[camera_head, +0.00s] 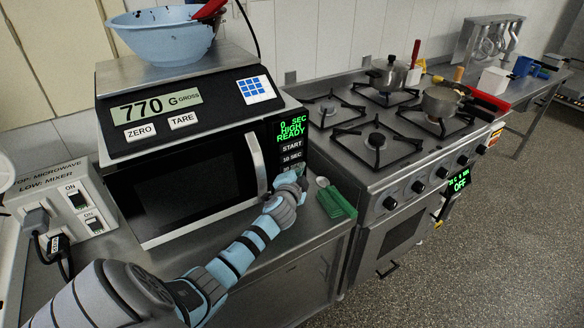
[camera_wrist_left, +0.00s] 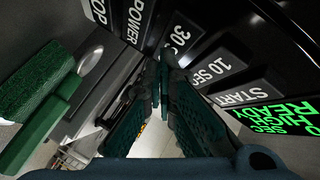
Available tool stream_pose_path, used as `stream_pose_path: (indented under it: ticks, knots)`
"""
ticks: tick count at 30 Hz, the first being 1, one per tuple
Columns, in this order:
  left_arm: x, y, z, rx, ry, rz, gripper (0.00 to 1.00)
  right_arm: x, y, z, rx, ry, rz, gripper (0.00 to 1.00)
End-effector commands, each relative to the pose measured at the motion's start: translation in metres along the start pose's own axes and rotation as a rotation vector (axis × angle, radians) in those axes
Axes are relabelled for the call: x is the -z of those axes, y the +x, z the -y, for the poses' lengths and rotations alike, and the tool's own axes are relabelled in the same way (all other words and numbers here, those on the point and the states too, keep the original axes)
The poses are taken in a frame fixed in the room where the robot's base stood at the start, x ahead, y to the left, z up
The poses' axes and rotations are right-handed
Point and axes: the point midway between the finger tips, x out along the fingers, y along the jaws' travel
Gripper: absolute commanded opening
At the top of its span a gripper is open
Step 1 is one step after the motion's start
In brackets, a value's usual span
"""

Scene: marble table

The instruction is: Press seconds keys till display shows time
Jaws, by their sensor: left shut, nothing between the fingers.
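The microwave (camera_head: 190,178) stands on the counter, with a black key panel on its right side. Its green display (camera_head: 291,130) reads 0 SEC, HIGH, READY; it also shows in the left wrist view (camera_wrist_left: 285,117). The START key (camera_head: 291,145) and 10 SEC key (camera_head: 292,158) are uncovered below it. The lower keys are hidden by my left gripper (camera_head: 296,174) in the head view. In the left wrist view, my left gripper (camera_wrist_left: 165,68) is shut and empty, its tips close to the 30 SEC key (camera_wrist_left: 181,40). I cannot tell whether they touch it.
A scale reading 770 G (camera_head: 155,107) sits on the microwave and carries a blue bowl (camera_head: 163,38). A green block-like item (camera_head: 336,202) lies right of my gripper. The stove (camera_head: 400,140) with pots stands further right. The microwave door handle (camera_head: 257,163) juts out left of the panel.

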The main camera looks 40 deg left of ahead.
Motion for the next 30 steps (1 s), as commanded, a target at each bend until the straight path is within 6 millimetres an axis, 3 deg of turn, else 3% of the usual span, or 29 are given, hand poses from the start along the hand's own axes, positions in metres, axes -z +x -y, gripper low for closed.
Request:
stream_pose_path:
  ticks: [15, 30]
  knots:
    - [-0.001, 0.002, 0.002, 0.001, 0.000, 0.000, 0.00, 0.000, 0.000, 0.000, 0.000, 0.000, 0.000, 0.45]
    - [0.007, -0.009, -0.007, 0.000, 0.001, 0.000, 0.00, 0.000, -0.004, 0.000, 0.000, 0.000, 0.000, 0.45]
